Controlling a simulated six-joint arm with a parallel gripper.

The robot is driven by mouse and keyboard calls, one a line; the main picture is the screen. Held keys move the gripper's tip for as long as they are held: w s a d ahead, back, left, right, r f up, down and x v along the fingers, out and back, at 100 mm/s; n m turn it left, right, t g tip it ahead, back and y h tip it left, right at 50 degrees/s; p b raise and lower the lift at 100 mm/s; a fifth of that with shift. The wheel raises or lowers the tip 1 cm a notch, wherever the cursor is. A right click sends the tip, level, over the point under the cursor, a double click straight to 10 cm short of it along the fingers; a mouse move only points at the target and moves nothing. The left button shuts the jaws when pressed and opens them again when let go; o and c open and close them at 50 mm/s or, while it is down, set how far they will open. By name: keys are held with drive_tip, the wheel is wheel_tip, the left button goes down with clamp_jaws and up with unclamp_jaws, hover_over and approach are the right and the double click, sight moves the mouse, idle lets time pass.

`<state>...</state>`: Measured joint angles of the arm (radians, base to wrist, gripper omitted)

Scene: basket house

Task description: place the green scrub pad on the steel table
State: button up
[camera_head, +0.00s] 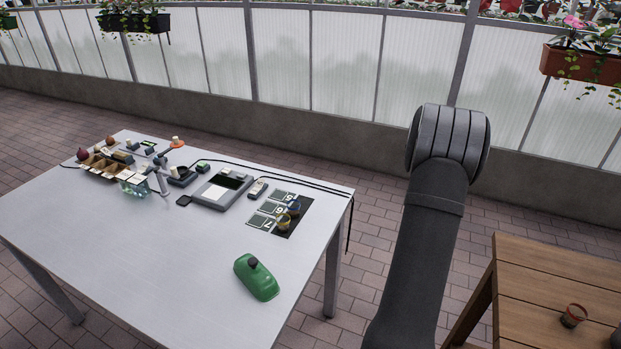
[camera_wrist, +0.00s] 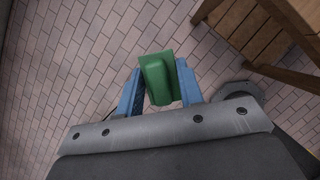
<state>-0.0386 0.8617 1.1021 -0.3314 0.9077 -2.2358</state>
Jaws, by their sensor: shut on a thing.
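In the wrist view my gripper (camera_wrist: 159,82) has its two blue fingers shut on a green block, the green scrub pad (camera_wrist: 158,75). The pad is held in the air with brick floor below it. The steel table (camera_head: 140,250) is the pale grey table at left in the head view. My arm stands to the right of it, over the gap between the two tables. The gripper and the pad do not show in the head view.
A green object with a black knob (camera_head: 256,277) lies near the steel table's right edge. A dark number mat (camera_head: 279,214), a scale (camera_head: 222,190) and small items fill its far side. Its near middle is bare. A wooden table (camera_head: 545,270) with a small pot (camera_head: 573,316) stands right.

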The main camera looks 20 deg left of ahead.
drive_tip(key=s+a+n, duration=0.1)
drive_tip(key=a+n, duration=0.1)
drive_tip(key=a, duration=1.3)
drive_tip(key=n+t+y, duration=0.1)
drive_tip(key=n+y, duration=0.2)
drive_tip(key=n, duration=0.3)
hover_over(240, 212)
drive_tip(key=s, duration=0.1)
drive_tip(key=f, duration=0.6)
drive_tip(key=shift+s+d+f, duration=0.1)
drive_tip(key=shift+d+f, duration=0.1)
drive_tip(key=shift+f, duration=0.1)
drive_tip(key=shift+s+a+f, duration=0.1)
drive_tip(key=shift+a+f, duration=0.15)
drive_tip(key=shift+f, duration=1.9)
